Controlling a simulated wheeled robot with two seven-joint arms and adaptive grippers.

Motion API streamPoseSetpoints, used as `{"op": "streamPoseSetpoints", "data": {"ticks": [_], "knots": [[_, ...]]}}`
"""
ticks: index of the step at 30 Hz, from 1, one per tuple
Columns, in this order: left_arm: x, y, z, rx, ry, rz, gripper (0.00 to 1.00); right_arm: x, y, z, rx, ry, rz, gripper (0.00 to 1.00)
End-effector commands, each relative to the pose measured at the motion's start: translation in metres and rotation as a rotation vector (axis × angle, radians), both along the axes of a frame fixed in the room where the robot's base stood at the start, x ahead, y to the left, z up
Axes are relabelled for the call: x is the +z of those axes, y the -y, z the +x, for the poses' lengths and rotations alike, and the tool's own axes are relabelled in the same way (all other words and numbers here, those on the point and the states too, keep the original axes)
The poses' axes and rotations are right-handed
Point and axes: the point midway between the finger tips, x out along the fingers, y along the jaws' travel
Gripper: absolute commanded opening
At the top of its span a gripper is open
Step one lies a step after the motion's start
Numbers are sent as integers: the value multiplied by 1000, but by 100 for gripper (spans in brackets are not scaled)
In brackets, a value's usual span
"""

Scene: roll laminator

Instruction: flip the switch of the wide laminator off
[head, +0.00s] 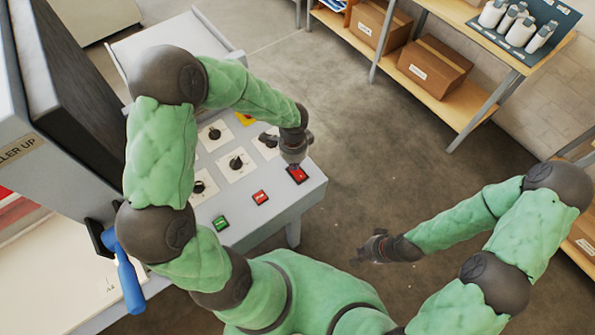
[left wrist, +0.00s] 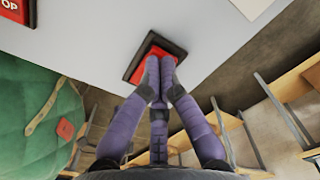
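The wide laminator's grey control panel (head: 240,215) slopes in front of me. A red rocker switch in a black frame (head: 297,175) sits near its right end; it also shows in the left wrist view (left wrist: 153,50). My left gripper (head: 294,160) is right over this switch, fingers pointing down. In the left wrist view the fingertips (left wrist: 159,70) are close together at the switch and cover part of it. Whether they touch it I cannot tell. My right gripper (head: 368,250) is away from the panel, over the floor; its finger opening is too small to tell.
On the panel are a red button (head: 260,197), a green button (head: 221,223), several black knobs (head: 236,162) and a yellow-backed control (head: 246,118). A blue-handled lever (head: 130,280) is at left. Shelves with cardboard boxes (head: 434,66) stand at the back right. The floor between is clear.

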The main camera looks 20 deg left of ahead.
Motion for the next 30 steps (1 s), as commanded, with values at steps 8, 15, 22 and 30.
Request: {"op": "streamPoseSetpoints", "data": {"ticks": [8,15,22,30], "knots": [[-3,0,-1,0,-2,0,0,-2,0,0,0,0,0,0],[9,0,-1,0,-1,0,0,8,0,0,0,0,0,0],[26,0,-1,0,-1,0,0,21,0,0,0,0,0,0],[44,0,0,0,-1,0,0,35,0,0,0,0,0,0]]}}
